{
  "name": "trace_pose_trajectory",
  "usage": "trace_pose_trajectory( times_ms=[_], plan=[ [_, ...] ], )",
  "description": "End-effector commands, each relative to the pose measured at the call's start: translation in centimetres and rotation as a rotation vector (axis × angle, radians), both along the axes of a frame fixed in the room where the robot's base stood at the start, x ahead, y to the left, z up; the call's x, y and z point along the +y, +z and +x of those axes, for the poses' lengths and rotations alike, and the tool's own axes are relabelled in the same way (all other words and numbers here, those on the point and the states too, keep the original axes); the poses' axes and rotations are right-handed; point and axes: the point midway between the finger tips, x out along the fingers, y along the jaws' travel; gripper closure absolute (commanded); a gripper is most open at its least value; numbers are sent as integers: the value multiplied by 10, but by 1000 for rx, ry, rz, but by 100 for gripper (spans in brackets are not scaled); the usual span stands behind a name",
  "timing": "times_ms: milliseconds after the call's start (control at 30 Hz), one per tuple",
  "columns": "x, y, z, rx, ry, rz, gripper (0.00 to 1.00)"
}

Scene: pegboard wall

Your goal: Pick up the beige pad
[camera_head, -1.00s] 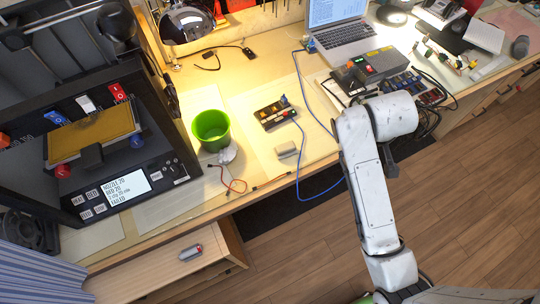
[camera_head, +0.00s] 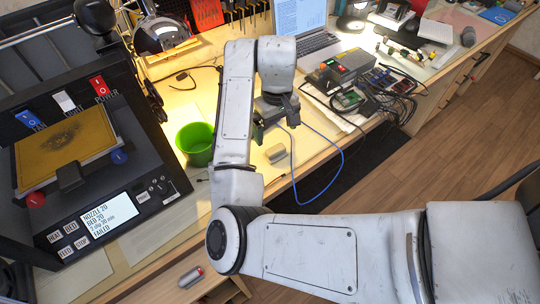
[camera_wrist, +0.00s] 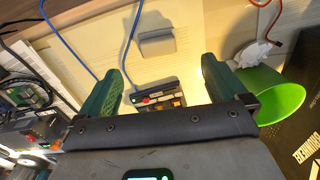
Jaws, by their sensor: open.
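A small grey-beige block, which looks like the pad, lies flat on the desk; in the head view the pad (camera_head: 276,153) is near the desk's front edge. My gripper (camera_head: 276,126) is in the air just behind it in that view, empty. In the wrist view my gripper (camera_wrist: 160,67) shows two green-lined fingers spread wide, and the pad (camera_wrist: 157,42) lies beyond their tips, roughly centred between them. The fingers appear apart from the pad.
A green bucket (camera_head: 195,146) stands left of the pad. A small dark device with coloured buttons (camera_wrist: 160,92) lies between the fingers in the wrist view. A blue cable (camera_head: 337,172) loops on the right. A 3D printer (camera_head: 160,160) fills the left.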

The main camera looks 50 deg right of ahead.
Motion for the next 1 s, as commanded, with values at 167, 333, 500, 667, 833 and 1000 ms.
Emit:
trace_pose_trajectory(
  times_ms=[167, 333, 500, 667, 833, 1000],
  plan=[
    [0, -29, 0, 3, 1, -1, 1],
    [0, -43, 0, 0, 0, -2, 1],
    [-2, -58, 1, 0, 0, -1, 1],
    [-4, -82, 3, 1, 0, -1, 1],
    [-5, -95, 3, -1, 0, -4, 1],
    [-5, -96, 3, -2, 0, -4, 1]
  ],
)
